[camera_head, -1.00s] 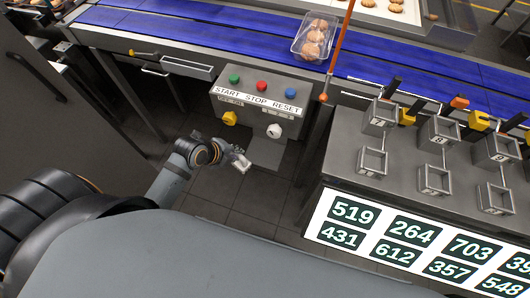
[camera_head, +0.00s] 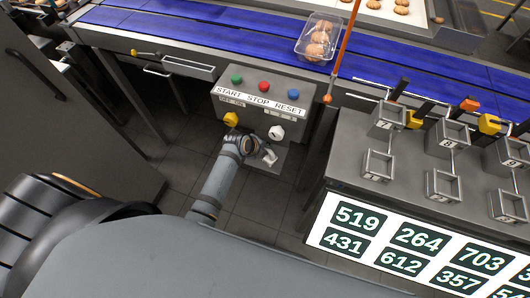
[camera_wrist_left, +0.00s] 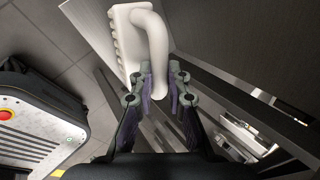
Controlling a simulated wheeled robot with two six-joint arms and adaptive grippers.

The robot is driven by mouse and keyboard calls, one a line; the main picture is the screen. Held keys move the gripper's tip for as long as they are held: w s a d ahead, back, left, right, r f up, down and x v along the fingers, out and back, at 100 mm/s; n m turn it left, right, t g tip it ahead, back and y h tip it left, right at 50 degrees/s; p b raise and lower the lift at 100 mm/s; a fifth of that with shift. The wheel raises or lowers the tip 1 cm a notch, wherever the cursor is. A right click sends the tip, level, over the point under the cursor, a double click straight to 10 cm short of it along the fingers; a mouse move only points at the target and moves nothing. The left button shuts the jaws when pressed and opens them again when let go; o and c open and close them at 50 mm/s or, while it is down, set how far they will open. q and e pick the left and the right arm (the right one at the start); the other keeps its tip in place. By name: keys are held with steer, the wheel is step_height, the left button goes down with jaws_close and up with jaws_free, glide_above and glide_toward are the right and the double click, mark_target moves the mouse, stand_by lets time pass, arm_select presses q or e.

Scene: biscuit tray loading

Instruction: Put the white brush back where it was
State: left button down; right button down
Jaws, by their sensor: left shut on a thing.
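The white brush (camera_wrist_left: 124,40) is in my left gripper (camera_wrist_left: 161,82), as the left wrist view shows. The fingers are shut on its curved handle, and its body and row of bristles stick out beyond the fingertips. In the head view only a small pale part of the brush (camera_head: 269,157) shows at the end of my left gripper (camera_head: 263,152). The gripper is below the control box, in front of a grey plate (camera_head: 282,163) under it. I cannot tell whether the brush touches the plate. My right gripper is not in view.
The control box (camera_head: 246,103) has START, STOP and RESET buttons, with a yellow knob (camera_head: 231,119) and a white knob (camera_head: 276,132) just above my gripper. A blue conveyor (camera_head: 200,40) carries a clear biscuit tray (camera_head: 318,38). A bench (camera_head: 345,160) with numbered metal bins stands right.

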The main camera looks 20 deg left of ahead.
arm_select(q)
steer(key=shift+s+f, duration=0.1)
steer(key=shift+f, duration=1.05)
steer(key=c, duration=1.8)
jaws_free()
steer(key=shift+f, duration=0.15)
steer(key=o, duration=0.5)
